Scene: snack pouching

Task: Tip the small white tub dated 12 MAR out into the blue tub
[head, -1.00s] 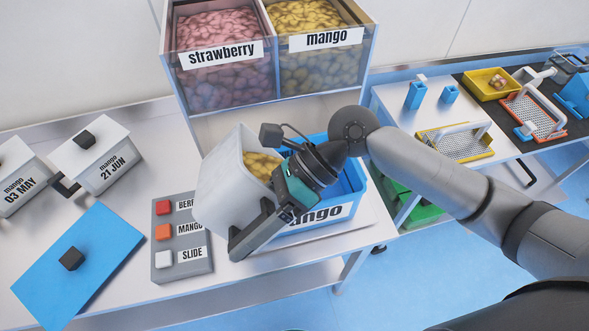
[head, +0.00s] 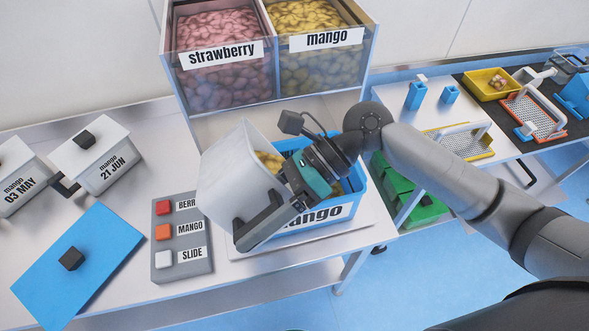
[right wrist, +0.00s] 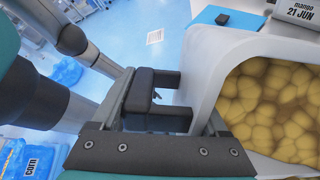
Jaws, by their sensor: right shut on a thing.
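A small white tub (head: 228,190) with yellow mango pieces (head: 268,160) inside is held tilted, its mouth toward the blue tub. No date shows on its visible sides. My right gripper (head: 262,220) is shut on it, with the black handle (right wrist: 150,100) between the fingers in the right wrist view. That view shows many mango pieces (right wrist: 275,110) still in the white tub (right wrist: 205,75). The blue tub (head: 352,207), labelled mango, stands behind and below the gripper, partly hidden. A little yellow shows inside it. My left gripper is not in view.
Lidded white tubs dated 21 JUN (head: 104,170) and 03 MAY (head: 22,180) stand at left. A blue lid (head: 95,235) and a button box (head: 181,240) lie in front. Strawberry and mango bins (head: 270,75) stand behind. A second table (head: 385,95) is at right.

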